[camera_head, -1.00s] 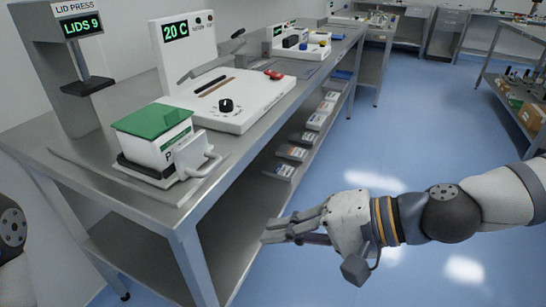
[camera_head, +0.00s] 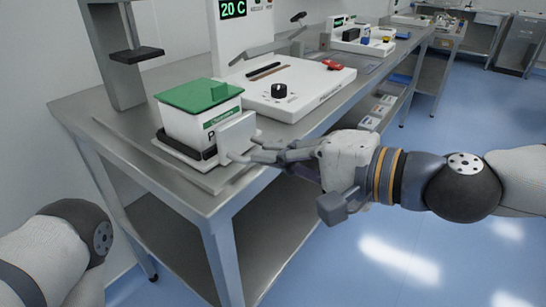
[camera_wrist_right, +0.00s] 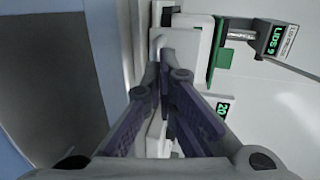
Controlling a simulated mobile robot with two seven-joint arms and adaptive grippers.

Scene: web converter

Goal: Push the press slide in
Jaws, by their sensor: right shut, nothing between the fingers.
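The press slide (camera_head: 236,137) is a pale carriage with an upright front plate and a handle, at the front edge of the bench. It carries a white tub (camera_head: 192,124) with a green lid (camera_head: 200,95). My right gripper (camera_head: 257,151) is shut and empty, its fingertips at the slide's handle. In the right wrist view the fingers (camera_wrist_right: 165,66) point at the white handle (camera_wrist_right: 157,42); I cannot tell whether they touch it. The green lid (camera_wrist_right: 218,57) shows beyond. My left gripper is out of view; only part of my left arm shows.
The lid press (camera_head: 119,60) stands behind the slide, its dark plate (camera_head: 137,54) raised above bench level. A white machine (camera_head: 300,100) with a black knob sits to the right on the metal bench (camera_head: 100,140). The blue floor in front is clear.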

